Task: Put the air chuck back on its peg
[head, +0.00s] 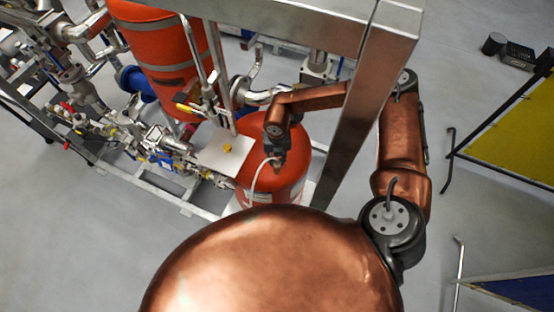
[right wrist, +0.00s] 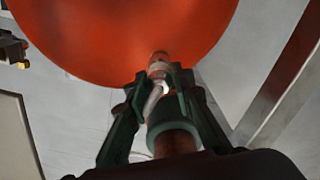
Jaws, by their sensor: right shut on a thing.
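My right gripper (head: 278,160) reaches in over the large red tank (head: 270,190) in the head view. In the right wrist view the right gripper (right wrist: 160,75) is shut on the air chuck (right wrist: 158,58), a small part with a copper-coloured tip and a pale body. Its tip points towards the red tank (right wrist: 120,30); I cannot tell whether it touches. A pale hose (head: 257,175) curves down from the gripper in front of the tank. I cannot make out the peg for certain. My left gripper is not in view.
A steel frame post (head: 355,110) stands close to my right arm, with a beam (head: 280,25) above. Left of the tank are a pale plate (head: 222,158) with a yellow knob (head: 227,148), and pipes and valves on a skid. A yellow panel (head: 510,125) stands right.

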